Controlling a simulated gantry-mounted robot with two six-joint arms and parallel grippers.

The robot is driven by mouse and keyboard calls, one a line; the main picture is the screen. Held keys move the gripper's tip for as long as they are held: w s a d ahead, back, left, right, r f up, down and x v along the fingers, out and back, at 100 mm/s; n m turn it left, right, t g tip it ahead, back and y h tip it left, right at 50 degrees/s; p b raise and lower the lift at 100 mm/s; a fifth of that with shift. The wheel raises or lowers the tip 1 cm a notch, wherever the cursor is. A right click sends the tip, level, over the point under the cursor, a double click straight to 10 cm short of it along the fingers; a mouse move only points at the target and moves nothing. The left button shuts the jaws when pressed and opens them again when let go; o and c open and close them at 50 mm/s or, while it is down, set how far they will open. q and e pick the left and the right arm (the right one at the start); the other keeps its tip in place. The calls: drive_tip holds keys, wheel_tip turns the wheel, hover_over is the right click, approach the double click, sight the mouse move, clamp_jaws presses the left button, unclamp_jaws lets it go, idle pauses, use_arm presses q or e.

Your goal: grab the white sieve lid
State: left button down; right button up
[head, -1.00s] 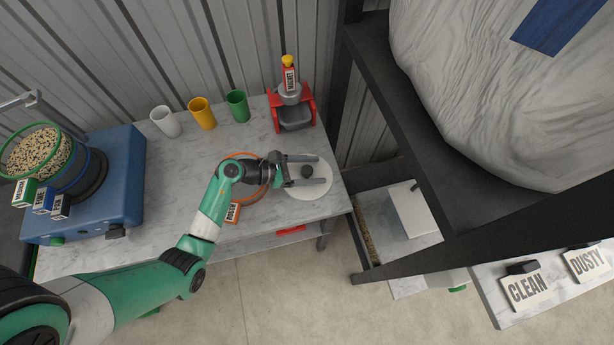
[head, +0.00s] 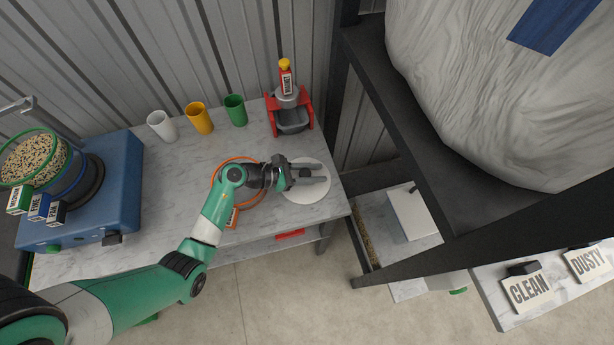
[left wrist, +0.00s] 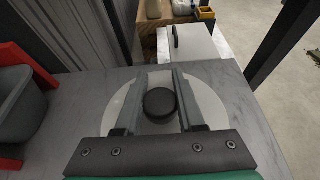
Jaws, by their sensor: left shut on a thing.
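The white sieve lid (head: 302,194) is a round white disc with a dark round knob (left wrist: 160,102) at its middle. It lies at the right end of the marble bench. My left gripper (head: 308,172) is over the lid, with its two fingers on either side of the knob and shut on it. The lid also shows under the fingers in the left wrist view (left wrist: 212,100). Whether the lid is lifted off the bench I cannot tell. My right gripper is not in view.
An orange-rimmed sieve (head: 222,178) sits under my left wrist. A red stand (head: 291,116) is behind the lid; white, orange and green cups (head: 235,110) line the back. A dark shelf frame (head: 400,130) rises to the right.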

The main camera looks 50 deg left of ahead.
sight(309, 189)
use_arm(q)
wheel_tip(309, 189, up, 4)
drive_tip(key=p, duration=0.2)
drive_tip(key=shift+s+d+r+p, duration=0.1)
drive_tip(key=shift+s+r+p, duration=0.05)
drive_tip(key=shift+p, duration=0.2)
drive_tip(key=s+d+r+p, duration=0.2)
drive_tip(key=s+r, duration=0.2)
drive_tip(key=s, duration=0.2)
drive_tip(key=s+d+r+p, duration=0.3)
drive_tip(key=s+r, duration=0.2)
drive_tip(key=s, duration=0.1)
drive_tip(key=shift+s+d, duration=0.2)
drive_tip(key=shift+d, duration=0.1)
